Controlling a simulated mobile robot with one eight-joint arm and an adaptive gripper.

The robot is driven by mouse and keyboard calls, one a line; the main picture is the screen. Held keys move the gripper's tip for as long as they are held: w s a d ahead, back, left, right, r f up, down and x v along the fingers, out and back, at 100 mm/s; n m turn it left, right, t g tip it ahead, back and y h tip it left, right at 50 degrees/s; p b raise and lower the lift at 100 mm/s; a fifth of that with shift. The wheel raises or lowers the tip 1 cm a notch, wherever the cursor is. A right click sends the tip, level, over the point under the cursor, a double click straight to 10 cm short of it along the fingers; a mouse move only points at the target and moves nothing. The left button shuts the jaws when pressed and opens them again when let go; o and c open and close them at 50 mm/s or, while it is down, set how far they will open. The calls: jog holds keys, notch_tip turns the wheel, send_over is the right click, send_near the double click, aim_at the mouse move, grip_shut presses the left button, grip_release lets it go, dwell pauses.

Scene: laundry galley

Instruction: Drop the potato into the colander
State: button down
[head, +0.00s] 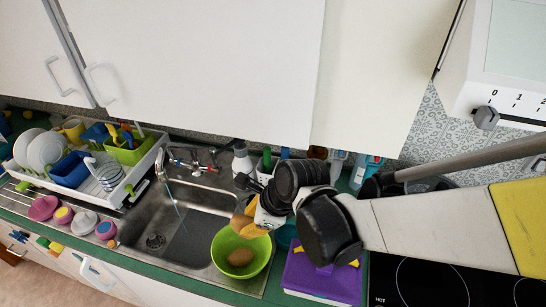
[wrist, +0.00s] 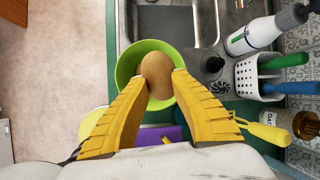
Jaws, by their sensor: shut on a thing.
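A lime-green round bowl (head: 226,266), the likely colander, stands at the front right of the sink; I cannot make out holes in it. It also shows in the wrist view (wrist: 127,68). A brown potato (wrist: 157,75) is between the yellow fingertips of my gripper (wrist: 160,84) in the wrist view, over the bowl's opening. In the head view the potato (head: 241,257) appears inside the bowl's outline, below the fingers of my gripper (head: 245,229). The jaws are shut on the potato. Whether it touches the bowl's bottom cannot be told.
The steel sink (head: 185,250) lies left of the bowl, with a tap (head: 190,165) behind it. A full dish rack (head: 135,185) is farther left. A purple book-like item (head: 315,283) and a black hob (head: 425,285) are right. A white perforated holder (wrist: 250,80) stands near the bowl.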

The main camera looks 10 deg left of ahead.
notch_tip(320, 180, down, 5)
jog(key=b, duration=0.3)
jog(key=shift+a+f+b, duration=0.1)
jog(key=shift+f+b, duration=0.1)
jog(key=shift+b, duration=0.2)
jog(key=shift+r, duration=0.1)
jog(key=c, duration=1.1)
grip_release()
jog(key=shift+c, duration=0.2)
jog(key=v, duration=1.2)
jog(key=shift+s, duration=0.1)
jog(key=d+f+n+t+h+b, duration=0.2)
jog(key=d+n, duration=0.6)
jog(key=d, duration=0.5)
jog(key=s+d+f+n+t+h+b, duration=0.1)
jog(key=d+f+n+t+h+b, duration=0.2)
jog(key=d, duration=1.1)
jog(key=f+n+b, duration=0.1)
jog(key=n+b, duration=0.2)
jog(key=n, duration=0.3)
jog(key=shift+s, duration=0.25)
